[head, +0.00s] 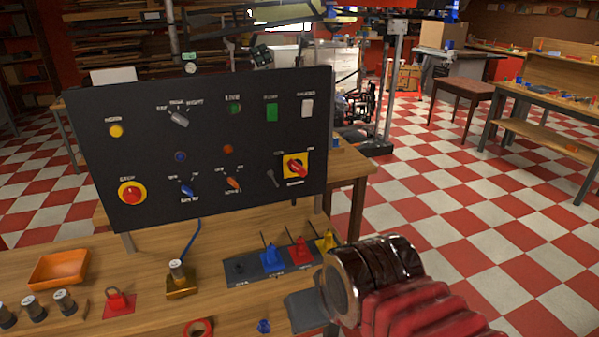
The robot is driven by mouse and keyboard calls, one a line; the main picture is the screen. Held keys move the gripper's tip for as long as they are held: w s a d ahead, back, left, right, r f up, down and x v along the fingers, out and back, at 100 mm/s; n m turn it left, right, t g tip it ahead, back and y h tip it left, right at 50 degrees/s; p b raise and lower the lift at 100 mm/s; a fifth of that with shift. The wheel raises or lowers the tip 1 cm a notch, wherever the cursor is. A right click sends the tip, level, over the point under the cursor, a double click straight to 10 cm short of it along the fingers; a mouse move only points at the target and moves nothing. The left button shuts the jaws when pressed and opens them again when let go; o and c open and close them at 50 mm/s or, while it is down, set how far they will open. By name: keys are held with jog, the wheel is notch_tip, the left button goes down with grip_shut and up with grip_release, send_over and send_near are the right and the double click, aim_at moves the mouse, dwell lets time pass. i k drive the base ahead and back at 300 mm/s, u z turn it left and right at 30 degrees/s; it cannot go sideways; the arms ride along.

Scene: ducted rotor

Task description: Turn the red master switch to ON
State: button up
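The red master switch (297,167) is a red rotary knob on a yellow square plate, at the lower right of the black control panel (222,135). Its handle looks tilted, but the small labels around it are too blurred to read, so I cannot tell its setting. My arm enters from the bottom right, with red bellows and a dark, ringed end. My gripper (308,310) seems to be the dark grey part low beside that end. Its fingers cannot be made out. It is below the switch and apart from it.
The panel also carries a red stop button (131,193), selector knobs and coloured buttons. On the wooden bench lie an orange tray (58,269), a brass-based part (181,280), and a dark rack (262,268) with blue, red and yellow pieces. Checkered floor is open at right.

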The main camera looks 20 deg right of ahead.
aim_at(295, 166)
jog(key=u, duration=0.6)
jog(key=k, duration=0.7)
jog(key=u, duration=0.45)
jog(key=i, duration=1)
jog(key=z, duration=0.05)
